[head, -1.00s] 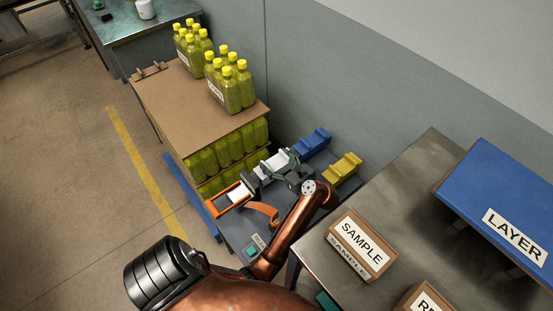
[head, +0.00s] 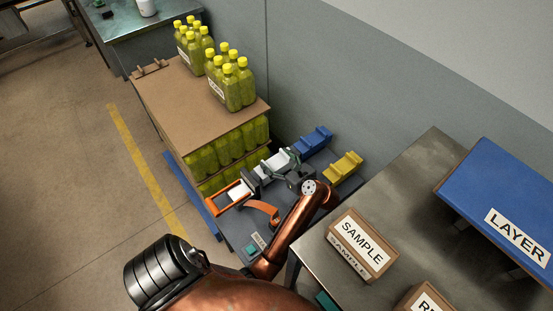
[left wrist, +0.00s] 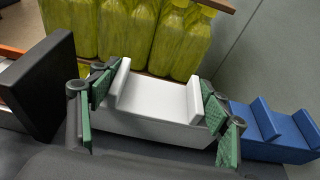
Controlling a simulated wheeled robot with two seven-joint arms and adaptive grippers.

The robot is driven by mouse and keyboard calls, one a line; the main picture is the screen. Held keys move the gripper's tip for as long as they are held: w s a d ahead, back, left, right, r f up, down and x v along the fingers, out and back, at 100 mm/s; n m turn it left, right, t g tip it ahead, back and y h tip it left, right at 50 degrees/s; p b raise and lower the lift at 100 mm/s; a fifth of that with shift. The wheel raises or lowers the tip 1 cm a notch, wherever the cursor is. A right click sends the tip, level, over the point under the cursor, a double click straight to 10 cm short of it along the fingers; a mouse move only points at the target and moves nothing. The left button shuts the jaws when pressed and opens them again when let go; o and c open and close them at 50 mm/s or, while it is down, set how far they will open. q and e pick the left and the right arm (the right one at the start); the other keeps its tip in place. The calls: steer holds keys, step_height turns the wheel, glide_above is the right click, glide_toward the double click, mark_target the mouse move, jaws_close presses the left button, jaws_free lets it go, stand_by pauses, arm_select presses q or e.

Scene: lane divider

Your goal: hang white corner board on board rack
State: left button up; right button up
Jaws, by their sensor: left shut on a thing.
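The white corner board (head: 272,164) lies on the grey bench, between the orange tape dispenser and the blue board in the head view. My left gripper (head: 284,163) is over it from the front right. In the left wrist view the white board (left wrist: 160,102) spans between the green finger pads of my left gripper (left wrist: 158,112), which is shut on it. The board looks level, low over or on the grey surface; I cannot tell if it touches. My right gripper is not in view. I cannot pick out the board rack for sure.
A blue board (head: 312,141) and a yellow board (head: 343,167) stand close by. The orange dispenser (head: 232,196) is left of the white board. A pallet stack of yellow-green bottles (head: 225,153) rises behind. A table with a SAMPLE box (head: 361,243) is at right.

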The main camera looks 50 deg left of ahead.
arm_select(q)
steer(key=shift+f, duration=0.2)
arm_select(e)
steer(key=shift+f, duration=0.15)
arm_select(q)
steer(key=o, duration=1.3)
steer(key=shift+c, duration=0.2)
steer(key=shift+r, duration=0.1)
